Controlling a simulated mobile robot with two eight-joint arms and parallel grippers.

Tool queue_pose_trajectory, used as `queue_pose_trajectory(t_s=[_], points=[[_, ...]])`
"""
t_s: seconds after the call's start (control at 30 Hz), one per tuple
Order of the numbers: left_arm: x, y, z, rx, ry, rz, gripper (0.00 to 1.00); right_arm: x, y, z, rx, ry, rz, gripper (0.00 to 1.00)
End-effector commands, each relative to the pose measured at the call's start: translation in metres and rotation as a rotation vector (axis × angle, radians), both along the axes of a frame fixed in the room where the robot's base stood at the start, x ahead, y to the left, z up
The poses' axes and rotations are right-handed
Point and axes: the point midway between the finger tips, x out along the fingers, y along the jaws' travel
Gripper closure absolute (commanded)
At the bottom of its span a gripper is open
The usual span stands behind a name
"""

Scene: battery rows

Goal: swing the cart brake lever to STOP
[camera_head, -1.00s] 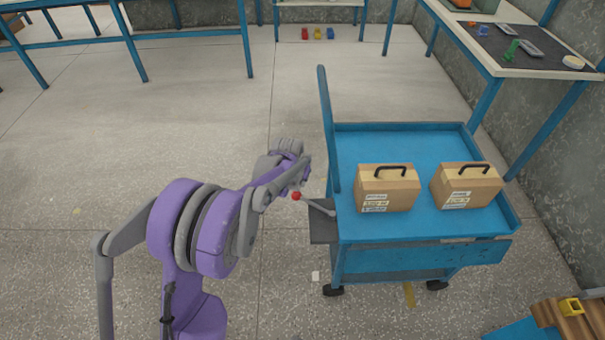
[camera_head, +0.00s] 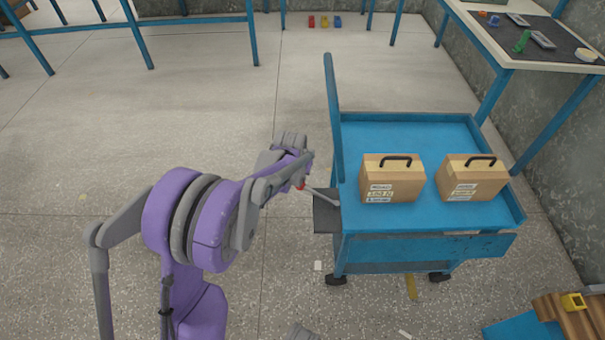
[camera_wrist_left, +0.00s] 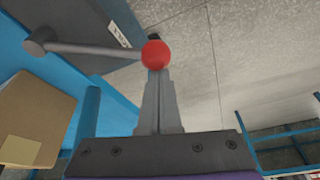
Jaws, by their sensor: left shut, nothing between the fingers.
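The blue cart (camera_head: 430,225) stands right of centre in the head view. On its left side a dark bracket (camera_head: 325,219) carries the grey brake lever (camera_head: 322,194), which points left and ends in a red knob (camera_head: 300,187). My left gripper (camera_head: 303,180) is at the knob and partly covers it. In the left wrist view the shut, empty fingers (camera_wrist_left: 158,80) point at the red knob (camera_wrist_left: 155,54), which overlaps their tips; I cannot tell whether they touch. The lever (camera_wrist_left: 85,49) runs left from the knob to its pivot. A white label (camera_wrist_left: 119,34) on the bracket is unreadable.
Two cardboard cases (camera_head: 391,180) (camera_head: 471,180) with black handles stand on the cart top. The upright blue cart handle (camera_head: 333,125) rises close to the lever. A worktable (camera_head: 560,62) stands at the right wall. The floor left of the cart is open.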

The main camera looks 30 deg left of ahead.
Motion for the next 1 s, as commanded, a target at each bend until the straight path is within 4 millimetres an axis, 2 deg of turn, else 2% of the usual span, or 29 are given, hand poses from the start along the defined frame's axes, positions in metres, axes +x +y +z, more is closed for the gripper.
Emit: queue_pose_trajectory(t_s=[0.37,0.67,1.0], points=[[-0.019,0.001,-0.001,0.001,0.001,0.129,1.0,0.0,0.0,-0.002,0.0,0.001,0.0,0.5],[-0.056,-0.004,0.0,0.001,0.001,0.393,1.0,0.0,0.0,-0.005,0.0,0.002,0.0,0.5],[-0.096,-0.021,0.0,0.001,0.001,0.714,1.0,0.0,0.0,-0.007,0.0,0.002,0.0,0.5]])
